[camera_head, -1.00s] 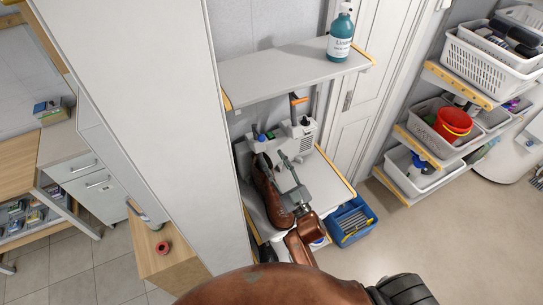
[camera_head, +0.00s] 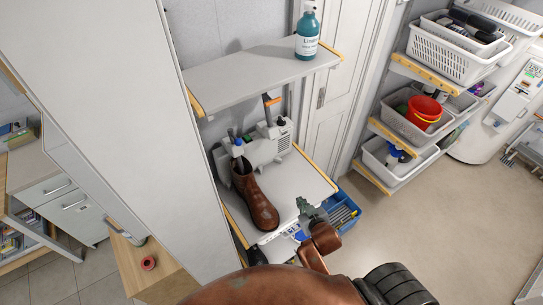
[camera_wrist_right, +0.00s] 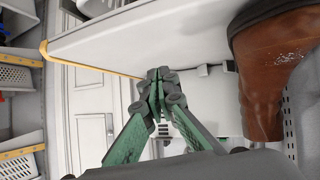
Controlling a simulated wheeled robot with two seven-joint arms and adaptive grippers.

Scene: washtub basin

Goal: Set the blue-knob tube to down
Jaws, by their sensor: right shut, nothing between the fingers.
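The grey-white boot dryer (camera_head: 268,145) stands at the back of the lower shelf. The blue knob (camera_head: 238,142) is just above the opening of a brown boot (camera_head: 258,202); a pale tube part runs down from it toward the opening, and its lower end is hidden. An orange knob (camera_head: 271,101) tops a dark upright tube further right. My right gripper (camera_head: 303,206) is shut and empty, apart from the boot, near the shelf's front right edge. In the right wrist view its closed green-and-grey fingers (camera_wrist_right: 158,82) show left of the boot (camera_wrist_right: 275,75). My left gripper is out of view.
A tall white panel (camera_head: 120,110) closes off the left side. An upper shelf (camera_head: 255,75) with a teal bottle (camera_head: 307,32) is above the dryer. A blue crate (camera_head: 345,212) is on the floor at the right. Baskets (camera_head: 455,50) fill the right shelves; the floor between is open.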

